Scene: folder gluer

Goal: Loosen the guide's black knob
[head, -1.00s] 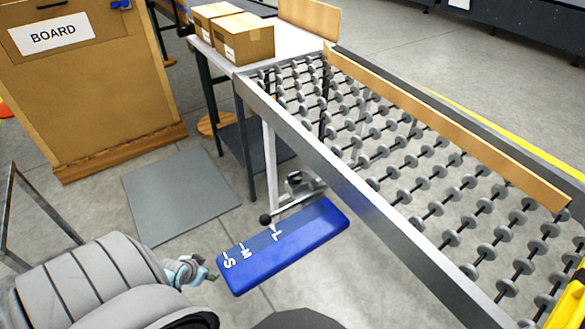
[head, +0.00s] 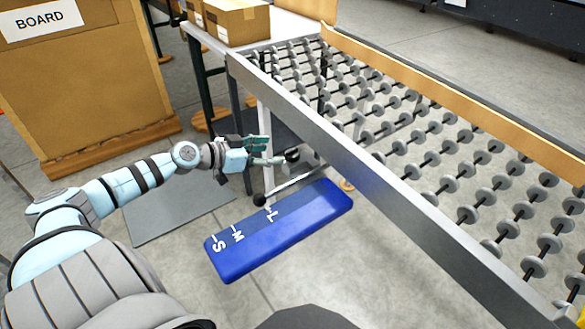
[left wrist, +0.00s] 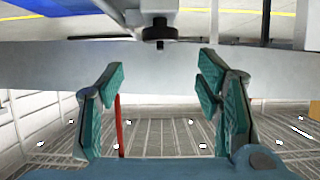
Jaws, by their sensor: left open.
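The blue guide plate (head: 280,232), marked S, M and L, sits beside the roller conveyor's near rail in the head view. A black knob (head: 292,154) shows above it, by a metal bracket. In the left wrist view a black knob (left wrist: 160,33) hangs below a grey block, ahead of the fingers and centred between them. My left gripper (head: 272,152) is open and empty, its fingertips close to the knob; I cannot tell whether they touch. It also shows in the left wrist view (left wrist: 160,72), fingers apart. My right gripper is not in view.
The conveyor's metal rail (head: 330,135) runs just right of my left gripper. A rod with a black ball end (head: 259,199) lies below it. A table leg (head: 196,85) stands behind. Cardboard boxes (head: 240,22) and a BOARD stand (head: 85,85) are farther back.

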